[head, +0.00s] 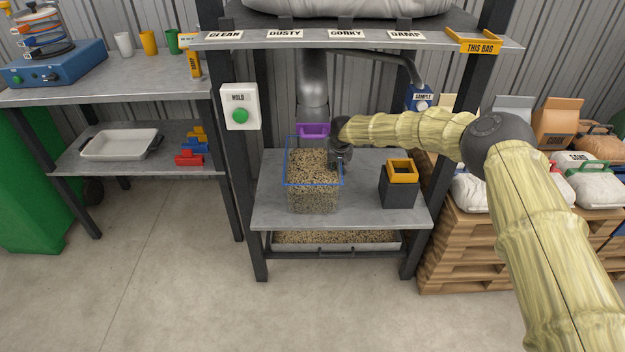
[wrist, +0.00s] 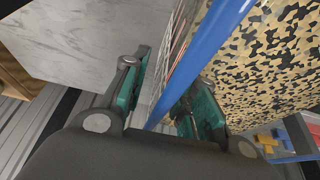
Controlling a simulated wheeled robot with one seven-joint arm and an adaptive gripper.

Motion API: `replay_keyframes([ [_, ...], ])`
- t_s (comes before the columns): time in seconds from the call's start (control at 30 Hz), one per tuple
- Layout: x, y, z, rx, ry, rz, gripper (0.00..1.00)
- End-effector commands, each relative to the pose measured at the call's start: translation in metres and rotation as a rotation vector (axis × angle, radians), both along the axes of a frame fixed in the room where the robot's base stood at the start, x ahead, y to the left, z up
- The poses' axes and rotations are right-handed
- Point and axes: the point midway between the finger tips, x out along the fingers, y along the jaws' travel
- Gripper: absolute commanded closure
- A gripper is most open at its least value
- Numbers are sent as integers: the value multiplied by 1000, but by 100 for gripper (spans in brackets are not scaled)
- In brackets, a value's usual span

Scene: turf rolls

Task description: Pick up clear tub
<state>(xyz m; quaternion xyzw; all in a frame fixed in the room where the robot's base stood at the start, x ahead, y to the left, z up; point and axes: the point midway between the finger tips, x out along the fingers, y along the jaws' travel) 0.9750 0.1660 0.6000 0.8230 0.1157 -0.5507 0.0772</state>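The clear tub (head: 313,185) stands upright on the metal shelf under the hopper spout. It has a blue rim and holds speckled tan and black granules. My gripper (head: 340,158) is at the tub's right side in the head view, partly hidden by its own wrist. In the wrist view my gripper (wrist: 168,98) is open, with teal-padded fingers on either side of the blue rim of the tub (wrist: 204,58). A gap shows between the left finger and the rim. The right finger's tip is partly hidden, and I cannot tell whether it touches the wall.
A dark bin with a yellow rim (head: 402,172) stands right of the tub on the metal shelf (head: 375,214). The purple-edged spout (head: 313,130) hangs just above and behind the tub. Frame posts flank the shelf; a pallet stack (head: 465,245) stands right.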

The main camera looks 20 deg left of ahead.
Motion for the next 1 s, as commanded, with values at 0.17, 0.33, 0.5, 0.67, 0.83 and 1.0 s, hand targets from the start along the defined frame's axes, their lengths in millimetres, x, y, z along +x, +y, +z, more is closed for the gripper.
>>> replay_keyframes([
  [0.17, 1, 0, -2, 0, -1, 0, 71],
  [0.33, 1, 0, -2, 0, -1, 1, 82],
  [0.5, 1, 0, -2, 0, -1, 1, 100],
  [0.67, 1, 0, -2, 0, -1, 1, 100],
  [0.83, 2, 1, -1, 1, -2, 0, 100],
  [1.0, 2, 1, 4, 1, -2, 0, 100],
])
